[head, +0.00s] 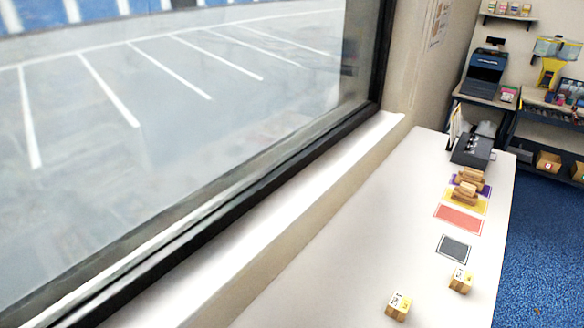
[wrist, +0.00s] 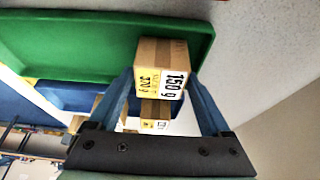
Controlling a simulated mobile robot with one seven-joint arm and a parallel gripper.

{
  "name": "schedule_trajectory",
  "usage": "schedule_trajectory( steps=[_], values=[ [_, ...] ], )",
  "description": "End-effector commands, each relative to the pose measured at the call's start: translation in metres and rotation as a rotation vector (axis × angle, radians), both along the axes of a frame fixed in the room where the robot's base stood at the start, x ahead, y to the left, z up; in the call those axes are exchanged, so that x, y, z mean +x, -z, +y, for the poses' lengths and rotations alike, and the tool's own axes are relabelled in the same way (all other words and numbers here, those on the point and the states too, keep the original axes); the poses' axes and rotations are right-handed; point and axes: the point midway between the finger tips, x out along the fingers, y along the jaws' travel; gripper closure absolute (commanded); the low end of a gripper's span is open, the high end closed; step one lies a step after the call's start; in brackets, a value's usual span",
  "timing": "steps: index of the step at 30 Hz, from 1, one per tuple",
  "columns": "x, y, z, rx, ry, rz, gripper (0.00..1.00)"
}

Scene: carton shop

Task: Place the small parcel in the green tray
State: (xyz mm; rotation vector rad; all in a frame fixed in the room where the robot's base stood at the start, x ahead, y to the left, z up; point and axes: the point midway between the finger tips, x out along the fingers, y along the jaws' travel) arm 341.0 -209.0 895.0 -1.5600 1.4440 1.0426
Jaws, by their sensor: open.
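In the wrist view my gripper (wrist: 160,80) is open, with its two blue fingers reaching away from the camera. A brown carton parcel (wrist: 160,72) with a white label reading 150 g and a yellow label shows between and beyond the fingertips. I cannot tell whether the fingers touch it. The green tray (wrist: 70,35) fills the upper left, and the parcel overlaps its right end in the picture. I cannot tell whether the parcel rests in the tray or stands in front of it. A smaller-looking parcel (wrist: 157,112) shows below it. My gripper and the green tray are not in the head view.
A blue tray (wrist: 75,97) lies beside the green one. In the head view two labelled cartons (head: 398,305) and (head: 460,280) stand on a white table (head: 350,245).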

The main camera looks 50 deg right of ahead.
Motion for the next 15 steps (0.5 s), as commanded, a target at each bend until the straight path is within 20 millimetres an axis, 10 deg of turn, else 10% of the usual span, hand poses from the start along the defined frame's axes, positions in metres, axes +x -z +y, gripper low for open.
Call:
schedule_trajectory(
  steps=[15],
  values=[
    [-0.002, -0.08, 0.034, -0.001, -0.002, -0.003, 0.18]
  ],
)
